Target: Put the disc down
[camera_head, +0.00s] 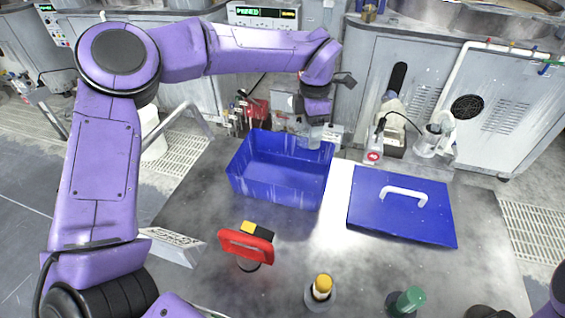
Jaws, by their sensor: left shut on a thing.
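My left gripper (315,122) is at the end of the purple arm that reaches across the top of the view. It points down over the far right corner of the open blue bin (240,178). It is shut on a small, pale grey thing at its fingertips, which I take to be the disc; its outline is too small and blurred to make out. The bin's visible inside looks empty. My right gripper is not in view; only a bit of purple arm shows at the right edge.
A blue lid (420,220) with a white handle lies right of the bin. A red-framed tool (247,247), a yellow-topped bottle (321,288) and a green-topped bottle (409,299) stand in front. A white spray bottle (375,150) stands behind. Grey machines line the back.

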